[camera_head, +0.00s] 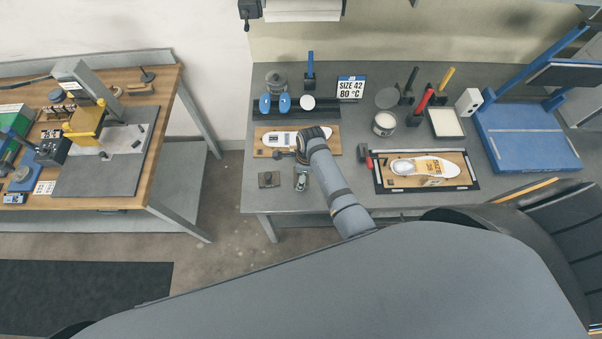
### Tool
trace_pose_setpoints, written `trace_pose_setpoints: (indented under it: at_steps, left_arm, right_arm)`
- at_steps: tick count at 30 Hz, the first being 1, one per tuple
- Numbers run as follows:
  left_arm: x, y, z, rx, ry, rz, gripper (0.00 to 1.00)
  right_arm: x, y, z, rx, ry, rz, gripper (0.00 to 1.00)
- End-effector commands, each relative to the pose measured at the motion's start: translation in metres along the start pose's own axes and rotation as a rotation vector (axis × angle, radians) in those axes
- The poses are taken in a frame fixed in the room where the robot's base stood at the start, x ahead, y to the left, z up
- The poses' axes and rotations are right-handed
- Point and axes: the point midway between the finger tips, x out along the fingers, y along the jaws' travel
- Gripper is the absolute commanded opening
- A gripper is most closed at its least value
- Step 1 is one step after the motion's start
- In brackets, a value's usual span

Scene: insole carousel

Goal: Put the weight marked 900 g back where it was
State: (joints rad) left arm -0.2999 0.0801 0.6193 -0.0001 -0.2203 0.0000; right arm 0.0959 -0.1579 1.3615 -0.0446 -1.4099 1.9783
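One of my arms reaches up over the bench from the lower middle, and I take it to be the right. Its gripper (300,157) is a small dark shape at the front edge of a wooden board (260,151) with a white insole (282,138). I cannot tell whether its fingers are open or shut. A small silvery piece on a dark pad (302,181) lies just in front of it. A dark block (268,179) lies to the left. No 900 g mark is readable, so I cannot tell which piece is the weight. My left gripper is not in view.
A black-edged tray (378,182) holds a second insole (421,167) on the right, with a red-headed tool (365,155) beside it. A "SIZE 42 80 °C" sign (351,88) stands behind. The bench's front left is mostly clear.

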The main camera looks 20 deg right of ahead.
Motion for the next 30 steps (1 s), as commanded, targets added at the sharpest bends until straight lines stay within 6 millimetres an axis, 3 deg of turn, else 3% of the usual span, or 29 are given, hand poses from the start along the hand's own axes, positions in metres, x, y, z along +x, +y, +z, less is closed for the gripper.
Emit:
trace_pose_setpoints:
  at_steps: [1,3,16,30]
  left_arm:
    - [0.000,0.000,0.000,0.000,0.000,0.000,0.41]
    - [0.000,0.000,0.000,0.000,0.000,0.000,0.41]
    - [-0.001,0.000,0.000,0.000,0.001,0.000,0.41]
    - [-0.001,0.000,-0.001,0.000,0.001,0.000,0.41]
  right_arm:
    - [0.000,0.000,0.000,0.000,0.000,0.000,0.86]
    - [0.000,0.000,0.000,0.000,0.000,0.000,0.95]
    - [-0.008,0.000,0.000,0.000,-0.001,-0.002,0.95]
    - [-0.109,-0.001,0.001,0.000,-0.001,-0.002,0.95]
